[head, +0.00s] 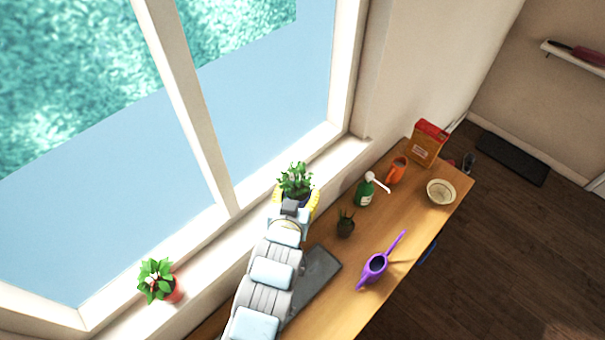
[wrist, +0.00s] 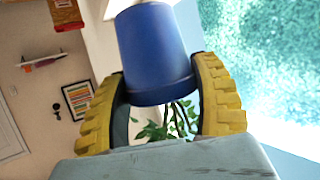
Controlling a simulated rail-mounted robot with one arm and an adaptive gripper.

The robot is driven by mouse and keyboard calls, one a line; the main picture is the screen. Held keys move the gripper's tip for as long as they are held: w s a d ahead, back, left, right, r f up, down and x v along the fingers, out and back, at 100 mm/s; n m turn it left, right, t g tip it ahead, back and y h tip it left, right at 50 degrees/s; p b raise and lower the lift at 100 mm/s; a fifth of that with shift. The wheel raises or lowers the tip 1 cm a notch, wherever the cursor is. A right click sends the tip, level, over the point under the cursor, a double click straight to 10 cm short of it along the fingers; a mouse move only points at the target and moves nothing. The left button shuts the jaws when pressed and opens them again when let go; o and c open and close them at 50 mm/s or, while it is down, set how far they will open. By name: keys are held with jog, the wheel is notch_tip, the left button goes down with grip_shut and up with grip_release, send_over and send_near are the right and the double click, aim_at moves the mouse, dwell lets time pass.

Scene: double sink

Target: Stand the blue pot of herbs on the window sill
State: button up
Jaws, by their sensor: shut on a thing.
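The blue pot (wrist: 153,50) fills the upper middle of the wrist view, which appears upside down, with its green herbs (wrist: 165,125) hanging below in the picture. My gripper (wrist: 160,78) is shut on it, a yellow ridged finger on each side. In the head view the herbs (head: 296,179) show above my gripper (head: 297,199), and the arm's end hides most of the pot. The pale window sill (head: 343,157) runs along under the window. The pot is at or over the sill's edge; I cannot tell whether it touches.
A red-potted plant (head: 174,289) stands on the sill at left. The wooden counter (head: 340,312) holds a small dark-potted plant (head: 345,225), green pump bottle (head: 364,191), orange mug (head: 397,170), box (head: 427,142), bowl (head: 441,191) and purple watering can (head: 375,267). The sill right of my gripper is clear.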

aim_at(300, 183)
jog(key=shift+w+d+r, duration=0.15)
jog(key=shift+w+r, duration=0.1)
jog(key=shift+r, duration=0.25)
jog(key=shift+w, duration=0.15)
jog(key=w+f+b, duration=0.1)
jog(key=b, duration=0.2)
jog(key=shift+w+f+b, duration=0.1)
jog(key=shift+w+b, duration=0.05)
jog(key=shift+b, duration=0.25)
jog(key=b+x, duration=0.2)
jog(key=b, duration=0.1)
jog(key=b+x, duration=0.1)
jog(key=b, duration=0.2)
jog(key=shift+w+b, duration=0.35)
jog(key=shift+w, duration=0.1)
jog(key=w+f+p, duration=0.2)
jog(key=w+f, duration=0.4)
jog(key=w, duration=0.2)
jog(key=shift+d+f, duration=0.35)
jog(key=shift+d, duration=0.05)
